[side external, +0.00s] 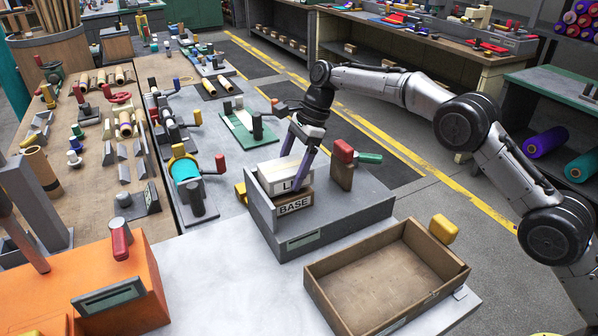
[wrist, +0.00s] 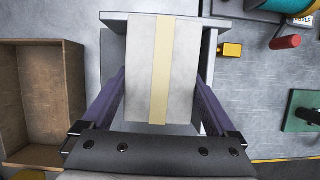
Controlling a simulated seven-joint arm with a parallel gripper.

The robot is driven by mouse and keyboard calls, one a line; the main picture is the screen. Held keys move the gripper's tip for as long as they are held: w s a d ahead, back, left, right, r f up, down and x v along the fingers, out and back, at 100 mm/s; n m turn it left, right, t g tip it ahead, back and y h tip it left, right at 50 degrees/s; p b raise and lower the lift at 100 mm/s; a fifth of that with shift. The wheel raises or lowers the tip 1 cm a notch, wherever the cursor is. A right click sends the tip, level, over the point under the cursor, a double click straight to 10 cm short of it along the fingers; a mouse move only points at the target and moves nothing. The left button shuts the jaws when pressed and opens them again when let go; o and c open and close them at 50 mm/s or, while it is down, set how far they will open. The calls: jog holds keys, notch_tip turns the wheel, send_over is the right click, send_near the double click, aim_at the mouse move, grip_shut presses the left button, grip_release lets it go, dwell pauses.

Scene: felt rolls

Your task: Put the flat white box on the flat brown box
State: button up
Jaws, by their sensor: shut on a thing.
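The flat white box (side external: 279,176), with a label partly covered by a finger, is between the purple fingers of my gripper (side external: 291,170). In the wrist view the white box (wrist: 142,75) has a pale tape strip along its top, with a finger along each side. The flat brown box (side external: 309,201), labelled BASE, is directly below it inside a grey angled fixture (side external: 262,213). The white box looks level and roughly lined up over the brown one; I cannot tell whether they fully touch. The white box hides the brown box in the wrist view.
An open, empty wooden tray (side external: 385,275) is at the front right, beside the fixture. A red-topped clamp (side external: 343,155) stands close behind the fixture, to the right of my fingers. A blue-and-yellow ring tool (side external: 186,172) stands left. An orange block (side external: 120,285) is front left.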

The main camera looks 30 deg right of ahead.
jog(key=shift+s+f, duration=0.1)
jog(key=shift+f, duration=0.35)
jog(key=shift+f, duration=0.55)
dwell(0.4)
jog(key=o, duration=1.5)
jog(key=shift+o, duration=0.2)
jog(key=v, duration=1.4)
jog(key=shift+f, duration=0.1)
